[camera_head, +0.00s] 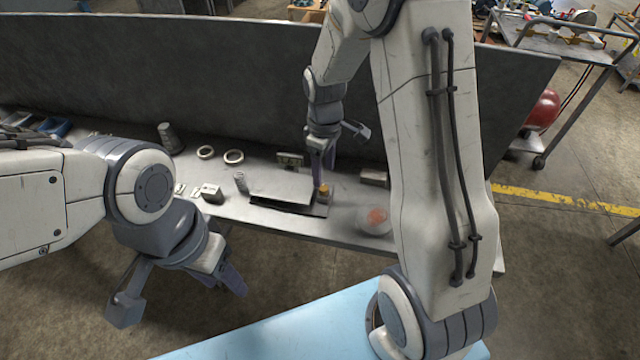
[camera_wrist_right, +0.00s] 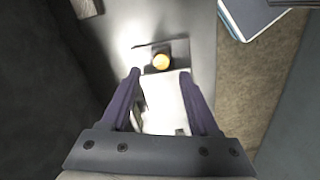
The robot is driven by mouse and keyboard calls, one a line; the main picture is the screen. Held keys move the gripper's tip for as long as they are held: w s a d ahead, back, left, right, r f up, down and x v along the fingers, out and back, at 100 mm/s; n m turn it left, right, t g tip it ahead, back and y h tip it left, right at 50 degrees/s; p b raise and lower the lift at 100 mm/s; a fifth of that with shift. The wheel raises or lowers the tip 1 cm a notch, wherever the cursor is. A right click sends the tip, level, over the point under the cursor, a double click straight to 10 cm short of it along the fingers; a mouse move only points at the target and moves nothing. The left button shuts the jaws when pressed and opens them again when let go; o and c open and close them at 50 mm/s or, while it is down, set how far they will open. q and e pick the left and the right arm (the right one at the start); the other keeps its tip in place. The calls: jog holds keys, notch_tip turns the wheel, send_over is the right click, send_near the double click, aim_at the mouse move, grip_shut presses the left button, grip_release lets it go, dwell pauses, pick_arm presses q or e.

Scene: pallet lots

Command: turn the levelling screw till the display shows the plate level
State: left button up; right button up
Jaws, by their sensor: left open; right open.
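The levelling screw has an orange-yellow knob (camera_head: 324,190) at the right end of a grey plate (camera_head: 280,182), which sits over a dark base on the bench. A small display (camera_head: 289,160) stands behind the plate; its reading is too small to make out. My right gripper (camera_head: 323,174) points down just above the knob. In the right wrist view the knob (camera_wrist_right: 162,62) shows just beyond and between the open fingertips (camera_wrist_right: 160,74), apparently untouched. The bright plate (camera_wrist_right: 162,105) lies between the fingers there. My left gripper (camera_head: 226,277) is open and empty in front of the bench.
On the bench (camera_head: 345,232) are two pale rings (camera_head: 233,156), a dark weight (camera_head: 170,138), a small metal block (camera_head: 211,193), a knurled cylinder (camera_head: 241,181) and a clear dome with red inside (camera_head: 374,220). A tall dark panel (camera_head: 200,75) stands behind.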

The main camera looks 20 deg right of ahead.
aim_at(323, 187)
jog(key=shift+f, duration=2.75)
